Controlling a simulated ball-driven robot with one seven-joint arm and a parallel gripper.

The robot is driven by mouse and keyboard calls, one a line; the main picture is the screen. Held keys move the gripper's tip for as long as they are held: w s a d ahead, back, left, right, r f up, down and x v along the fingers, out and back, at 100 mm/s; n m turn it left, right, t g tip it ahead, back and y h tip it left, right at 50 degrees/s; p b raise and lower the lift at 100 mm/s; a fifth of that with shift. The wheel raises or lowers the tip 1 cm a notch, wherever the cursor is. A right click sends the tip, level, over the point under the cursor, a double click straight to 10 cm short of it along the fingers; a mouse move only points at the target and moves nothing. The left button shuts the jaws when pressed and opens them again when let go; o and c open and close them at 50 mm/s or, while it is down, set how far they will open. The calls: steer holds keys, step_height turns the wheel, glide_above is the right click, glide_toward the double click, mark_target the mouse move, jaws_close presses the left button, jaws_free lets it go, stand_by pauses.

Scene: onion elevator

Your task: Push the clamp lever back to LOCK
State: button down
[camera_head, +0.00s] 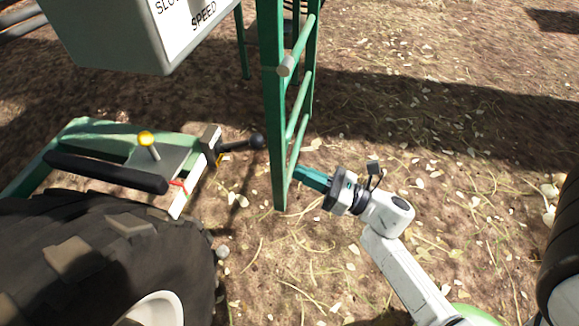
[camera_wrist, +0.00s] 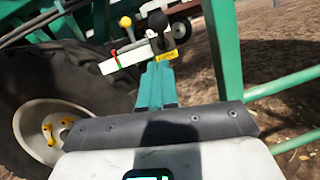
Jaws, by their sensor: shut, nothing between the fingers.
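The clamp lever (camera_head: 240,145) is a dark rod with a black ball knob, sticking out to the right from a bracket on the green frame in the head view. In the wrist view its black knob (camera_wrist: 158,21) is above and beyond the fingertips. A white plate (camera_wrist: 122,59) with red and green marks and a yellow label (camera_wrist: 167,56) sit just below the knob; the label's text is too small to read. My gripper (camera_head: 300,172) has teal fingers, shut and empty. It is to the right of and below the knob, apart from it. The fingers also show in the wrist view (camera_wrist: 157,75).
A green ladder-like post (camera_head: 275,120) stands between the knob and my gripper in the head view. A large black tyre (camera_head: 110,255) is at lower left. A yellow-knobbed lever (camera_head: 147,140) and a black bar (camera_head: 105,172) are left of the clamp. Open ground lies right.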

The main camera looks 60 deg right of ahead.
steer(key=v, duration=0.5)
steer(key=shift+r, duration=0.15)
stand_by(0.4)
